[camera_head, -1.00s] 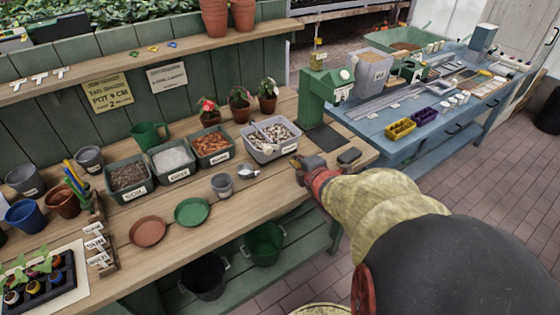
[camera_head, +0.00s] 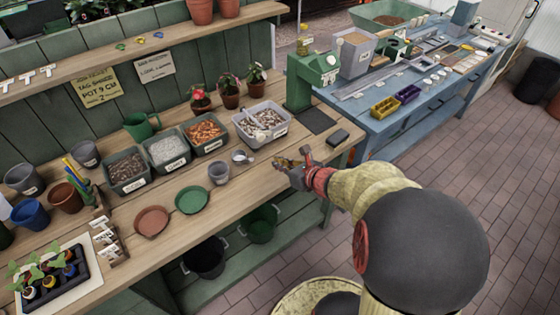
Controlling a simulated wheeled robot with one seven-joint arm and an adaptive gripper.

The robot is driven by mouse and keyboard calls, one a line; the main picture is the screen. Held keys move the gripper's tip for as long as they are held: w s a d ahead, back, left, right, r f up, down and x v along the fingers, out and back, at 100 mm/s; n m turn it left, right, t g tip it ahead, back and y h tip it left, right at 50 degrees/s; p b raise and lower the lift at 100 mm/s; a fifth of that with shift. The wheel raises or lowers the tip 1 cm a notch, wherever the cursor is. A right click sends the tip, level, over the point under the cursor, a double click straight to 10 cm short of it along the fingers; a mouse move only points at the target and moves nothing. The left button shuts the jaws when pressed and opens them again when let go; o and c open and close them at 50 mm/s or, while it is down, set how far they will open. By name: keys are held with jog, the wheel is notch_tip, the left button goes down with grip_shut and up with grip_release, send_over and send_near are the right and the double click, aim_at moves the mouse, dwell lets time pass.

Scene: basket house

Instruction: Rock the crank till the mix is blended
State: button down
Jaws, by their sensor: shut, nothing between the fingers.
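My gripper (camera_head: 287,164) is shut and empty, at the front part of the wooden bench (camera_head: 232,188), right of the small cups. I cannot tell its height above the wood. A green upright machine (camera_head: 304,82) with a pale round knob stands at the bench's right end, beyond my gripper and apart from it. A dark flat plate (camera_head: 317,120) lies at its foot. I cannot make out a crank handle for certain. A grey tub (camera_head: 263,136) of mixed pale and dark pieces stands left of the machine. Whether any mix is blended cannot be seen.
Tubs of dark (camera_head: 126,184), white (camera_head: 168,164) and orange (camera_head: 205,146) material line the bench. A small grey cup (camera_head: 219,184) and green saucer (camera_head: 192,210) stand left of my gripper. A blue bench (camera_head: 400,118) with trays stands right; the brick floor (camera_head: 495,190) is open.

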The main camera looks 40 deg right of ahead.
jog(key=b+x, duration=0.2)
jog(key=x, duration=0.5)
jog(key=shift+f, duration=0.1)
jog(key=r, duration=0.1)
jog(key=w+r, duration=0.1)
jog(key=r, duration=0.1)
jog(key=shift+p, duration=0.3)
jog(key=shift+w+d+r, duration=0.1)
jog(key=shift+r, duration=0.4)
jog(key=shift+r+b, duration=0.3)
jog(key=shift+r, duration=0.2)
jog(key=shift+w, duration=0.1)
